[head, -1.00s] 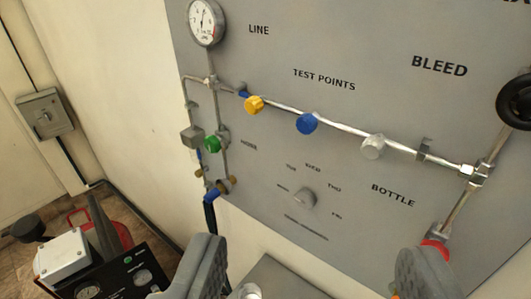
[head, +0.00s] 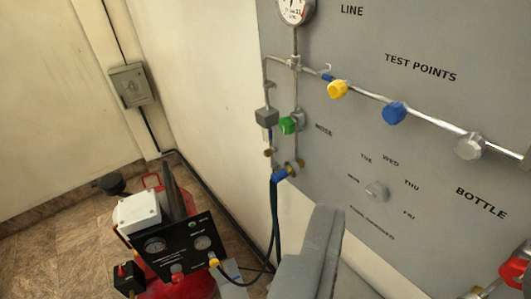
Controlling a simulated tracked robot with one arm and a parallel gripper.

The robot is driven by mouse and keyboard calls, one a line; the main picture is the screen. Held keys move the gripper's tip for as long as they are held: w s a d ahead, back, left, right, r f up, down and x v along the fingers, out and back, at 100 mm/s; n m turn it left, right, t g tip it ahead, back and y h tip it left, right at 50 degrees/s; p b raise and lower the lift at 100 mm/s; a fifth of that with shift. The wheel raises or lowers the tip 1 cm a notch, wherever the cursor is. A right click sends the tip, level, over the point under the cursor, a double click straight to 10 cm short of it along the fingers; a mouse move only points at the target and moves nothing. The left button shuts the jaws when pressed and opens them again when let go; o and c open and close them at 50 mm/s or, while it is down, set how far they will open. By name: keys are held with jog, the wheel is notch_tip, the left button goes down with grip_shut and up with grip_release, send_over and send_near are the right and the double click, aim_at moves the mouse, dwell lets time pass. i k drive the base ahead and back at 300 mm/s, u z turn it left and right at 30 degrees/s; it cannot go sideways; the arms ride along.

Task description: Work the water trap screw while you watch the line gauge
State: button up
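The water trap (head: 266,118) is a small grey block on the left pipe of the panel, with a short bowl below it. A small brass-coloured piece (head: 268,152) sits under the bowl and looks like its screw. The line gauge (head: 296,10) is a round white dial at the top; its upper part is cut off and I cannot read it. My gripper (head: 425,235) is low in front of the panel, right of and below the trap. Its left finger shows fully and a sliver of the right one at the picture's edge. The fingers are wide apart with nothing between them.
A green knob (head: 287,125) sits close right of the trap. A blue hose fitting (head: 281,174) is below it, with a dark hose hanging down. Yellow (head: 337,90), blue (head: 394,112) and white (head: 469,146) knobs line the pipe. A red compressor (head: 180,285) stands on the floor at left.

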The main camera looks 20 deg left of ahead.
aim_at(268, 153)
jog(key=u, duration=2.15)
jog(key=k, duration=1.05)
jog(key=z, duration=1.25)
jog(key=i, duration=0.95)
